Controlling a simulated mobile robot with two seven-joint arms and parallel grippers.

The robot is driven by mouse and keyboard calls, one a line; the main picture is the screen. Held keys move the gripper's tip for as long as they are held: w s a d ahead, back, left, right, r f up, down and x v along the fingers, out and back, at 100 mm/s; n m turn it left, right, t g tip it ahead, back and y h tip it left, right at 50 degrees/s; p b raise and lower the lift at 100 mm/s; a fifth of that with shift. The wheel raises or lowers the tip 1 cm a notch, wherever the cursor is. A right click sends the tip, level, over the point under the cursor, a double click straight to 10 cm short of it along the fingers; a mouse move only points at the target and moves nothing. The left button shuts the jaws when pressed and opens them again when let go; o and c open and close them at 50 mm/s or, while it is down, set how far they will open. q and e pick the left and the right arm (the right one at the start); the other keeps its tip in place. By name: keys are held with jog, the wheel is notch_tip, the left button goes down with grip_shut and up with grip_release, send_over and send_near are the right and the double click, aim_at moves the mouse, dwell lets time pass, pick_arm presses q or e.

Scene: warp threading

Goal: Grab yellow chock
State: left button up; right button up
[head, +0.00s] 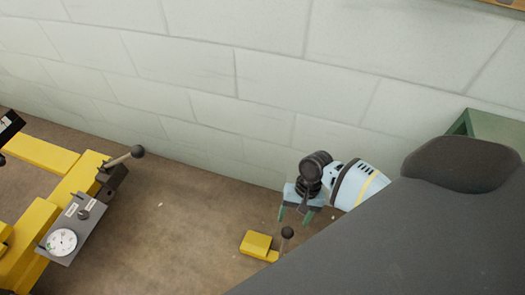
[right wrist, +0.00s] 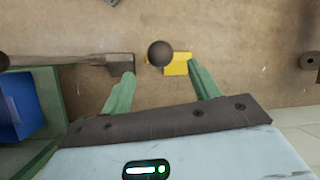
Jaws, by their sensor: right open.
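The yellow chock (head: 257,245) lies on the brown floor, low in the middle of the head view, with a dark round knob (head: 287,232) at its right side. My right gripper (head: 294,215) is just above and to the right of the chock, open and empty, with green fingers pointing down. In the right wrist view the chock (right wrist: 178,64) shows beyond the gap between the open fingers (right wrist: 162,85), nearer the right finger. The knob (right wrist: 160,53) covers its left part there. My left gripper does not show clearly in either view.
A yellow machine frame (head: 75,190) with a grey gauge panel (head: 75,230) and a knobbed lever (head: 124,159) stands at the left. A pale block wall (head: 200,90) runs behind. In the right wrist view a green structure with a blue bin (right wrist: 18,105) is at the left.

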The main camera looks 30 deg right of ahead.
aim_at(287, 231)
jog(key=shift+b+x, duration=1.1)
jog(key=shift+x, duration=2.35)
jog(key=shift+a+f, duration=0.1)
jog(key=c, duration=0.7)
grip_shut()
